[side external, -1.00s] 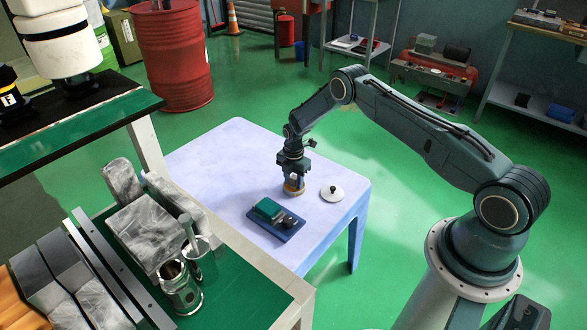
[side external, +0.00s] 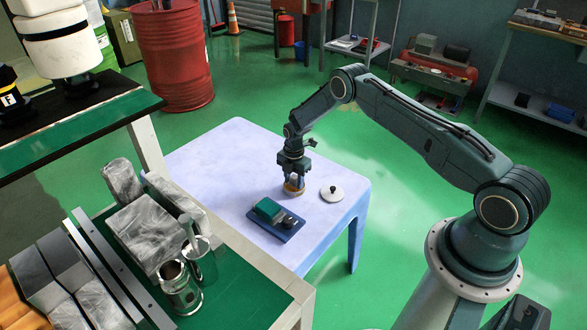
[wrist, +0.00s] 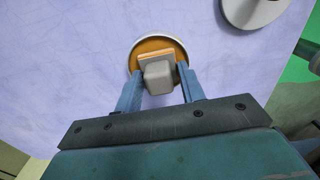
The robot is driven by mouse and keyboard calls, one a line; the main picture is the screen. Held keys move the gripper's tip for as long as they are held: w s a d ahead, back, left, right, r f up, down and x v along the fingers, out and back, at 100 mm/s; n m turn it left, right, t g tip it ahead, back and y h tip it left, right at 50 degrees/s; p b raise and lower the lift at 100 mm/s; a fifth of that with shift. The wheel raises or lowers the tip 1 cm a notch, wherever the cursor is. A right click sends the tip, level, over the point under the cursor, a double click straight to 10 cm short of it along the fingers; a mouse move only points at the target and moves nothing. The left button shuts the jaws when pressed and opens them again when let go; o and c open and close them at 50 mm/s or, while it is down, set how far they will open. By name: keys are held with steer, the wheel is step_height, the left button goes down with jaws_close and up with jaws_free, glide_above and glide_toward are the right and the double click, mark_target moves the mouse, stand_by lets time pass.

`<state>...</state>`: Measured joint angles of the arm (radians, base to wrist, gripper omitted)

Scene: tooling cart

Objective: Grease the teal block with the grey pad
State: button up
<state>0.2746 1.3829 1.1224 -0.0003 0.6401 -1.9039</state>
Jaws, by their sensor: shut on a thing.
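The teal block (side external: 268,208) sits on a dark blue base (side external: 284,235) on the pale table, with a dark fixture beside it. My gripper (side external: 294,177) is above the table, behind and slightly right of the block, apart from it. In the wrist view my gripper (wrist: 158,82) is shut on the grey pad (wrist: 158,76), its fingers on either side. The pad is over a round shallow dish (wrist: 177,44) of orange-brown grease with a pale rim. Its underside is hidden, so I cannot tell whether it touches the grease.
A white round lid (side external: 331,194) with a dark knob lies right of the dish. The pale table (side external: 222,160) is clear at left and behind. A green-topped cart (side external: 228,289) with metal cups and grey blocks stands in front at left.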

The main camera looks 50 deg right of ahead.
mark_target(293, 177)
steer(key=shift+w+r, duration=0.1)
steer(key=shift+r, duration=3.25)
steer(key=shift+a+r+m, duration=0.5)
steer(key=shift+r, duration=0.1)
steer(key=s+a+r+m, duration=1.4)
steer(key=s+r+m, duration=0.1)
steer(key=m, duration=0.2)
steer(key=shift+a+r+m, duration=0.3)
steer(key=shift+r, duration=0.05)
steer(key=shift+f, duration=0.1)
steer(key=w+a+f, duration=0.1)
steer(key=w+f, duration=1.1)
steer(key=w, duration=0.1)
steer(key=shift+w+f, duration=0.3)
steer(key=shift+w, duration=0.05)
